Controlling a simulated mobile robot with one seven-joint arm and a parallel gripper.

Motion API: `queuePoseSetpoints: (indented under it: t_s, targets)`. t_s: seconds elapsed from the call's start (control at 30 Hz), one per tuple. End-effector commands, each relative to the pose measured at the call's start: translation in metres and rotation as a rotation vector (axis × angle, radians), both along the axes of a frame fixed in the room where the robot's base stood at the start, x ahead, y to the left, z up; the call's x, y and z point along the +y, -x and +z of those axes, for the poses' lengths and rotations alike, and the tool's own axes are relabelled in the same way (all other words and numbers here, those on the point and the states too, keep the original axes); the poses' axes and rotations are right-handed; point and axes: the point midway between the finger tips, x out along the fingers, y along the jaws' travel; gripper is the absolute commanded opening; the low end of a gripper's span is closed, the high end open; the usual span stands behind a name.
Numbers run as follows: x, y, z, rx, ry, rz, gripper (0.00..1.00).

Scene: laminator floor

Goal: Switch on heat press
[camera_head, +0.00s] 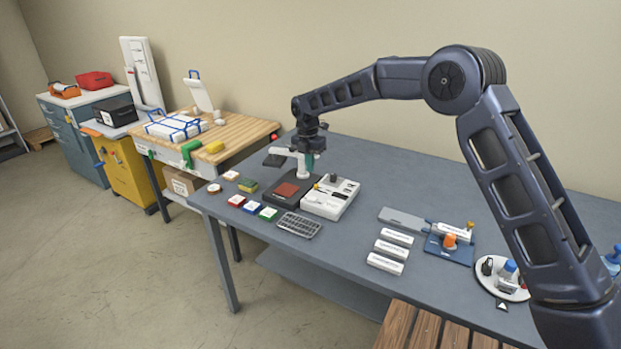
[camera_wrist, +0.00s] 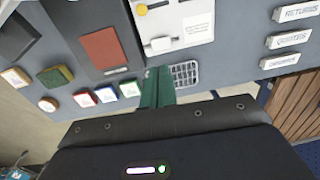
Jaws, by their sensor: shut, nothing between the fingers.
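The heat press has a black base with a red pad (camera_head: 288,190) and a white control box (camera_head: 330,203) to its right. In the wrist view the red pad (camera_wrist: 105,47) is at upper left. The control box (camera_wrist: 190,28) there carries a yellow knob (camera_wrist: 141,9) and a white switch or slider (camera_wrist: 158,45); its setting is unclear. My gripper (camera_head: 309,168) is above the back of the press, beside its white upper arm (camera_head: 284,151). In the wrist view its green fingers (camera_wrist: 158,72) are together and empty, showing just below the control box's front edge.
Several small coloured blocks and a grey wire rack (camera_head: 299,225) lie in front of the press. White labelled blocks (camera_head: 394,238), a blue tray (camera_head: 437,252) and a round white tray (camera_head: 492,280) stand to the right. A wooden bench (camera_head: 243,133) is at left.

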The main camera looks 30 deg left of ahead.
Motion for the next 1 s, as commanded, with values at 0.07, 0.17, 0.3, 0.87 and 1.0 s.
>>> queuePoseSetpoints:
  t_s: [0.07,0.17,0.3,0.87,1.0]
  targets:
    - [0.001,0.000,0.011,-0.001,-0.002,0.000,0.00]
    - [0.002,0.000,0.020,-0.001,-0.001,0.000,0.00]
    - [0.002,0.000,0.026,-0.001,-0.001,0.000,0.00]
    - [0.001,0.002,0.027,0.003,0.068,0.001,0.00]
    - [0.000,0.002,0.028,0.001,0.080,0.001,0.00]
